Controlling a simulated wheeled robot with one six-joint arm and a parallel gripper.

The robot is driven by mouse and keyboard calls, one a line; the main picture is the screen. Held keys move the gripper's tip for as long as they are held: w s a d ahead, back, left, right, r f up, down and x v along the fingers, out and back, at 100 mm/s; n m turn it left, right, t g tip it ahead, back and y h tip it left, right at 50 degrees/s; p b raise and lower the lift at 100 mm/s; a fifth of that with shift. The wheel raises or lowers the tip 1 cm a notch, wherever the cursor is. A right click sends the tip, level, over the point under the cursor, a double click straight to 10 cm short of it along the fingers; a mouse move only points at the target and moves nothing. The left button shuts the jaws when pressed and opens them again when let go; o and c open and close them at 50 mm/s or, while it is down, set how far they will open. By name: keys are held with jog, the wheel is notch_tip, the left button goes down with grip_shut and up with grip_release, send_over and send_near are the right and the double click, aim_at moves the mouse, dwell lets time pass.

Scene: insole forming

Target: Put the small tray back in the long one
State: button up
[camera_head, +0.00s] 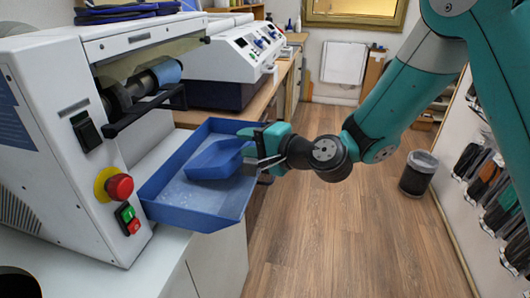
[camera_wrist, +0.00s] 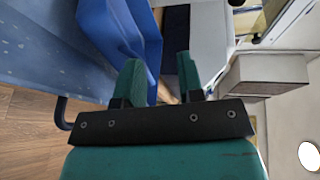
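The long tray (camera_head: 180,205) is blue and open-topped, and it sits at the machine's outlet in the head view. The small tray (camera_head: 215,162), also blue, shows within its outline near the far right side; I cannot tell whether it rests on the floor of the long one. My gripper (camera_head: 256,145) is at the small tray's right end. In the wrist view my gripper (camera_wrist: 158,82) has its two teal fingers apart. A blue wall of the small tray (camera_wrist: 120,30) reaches between them, close to the left finger, with a gap to the right finger. The long tray (camera_wrist: 40,45) lies to the left.
A white machine (camera_head: 85,140) with a red stop button (camera_head: 119,187) stands left of the trays. A second white machine (camera_head: 235,55) is behind on the bench. A bin (camera_head: 417,175) stands on the wooden floor (camera_head: 350,240), which is otherwise clear.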

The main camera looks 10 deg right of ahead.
jog(key=s+d+r+n+g+h+b, duration=0.1)
jog(key=s+d+n+g+h, duration=0.3)
jog(key=s, duration=0.9)
jog(key=s+d+r+n+g+h+b, duration=0.1)
jog(key=s+d+n+g+h, duration=0.2)
jog(key=s+d+n+g, duration=0.3)
jog(key=s+d+n, duration=0.2)
jog(key=s+n, duration=0.3)
jog(key=s, duration=0.3)
jog(key=shift+s+d+h, duration=0.2)
jog(key=shift+h, duration=0.2)
jog(key=shift+n, duration=0.3)
jog(key=shift+s, duration=0.2)
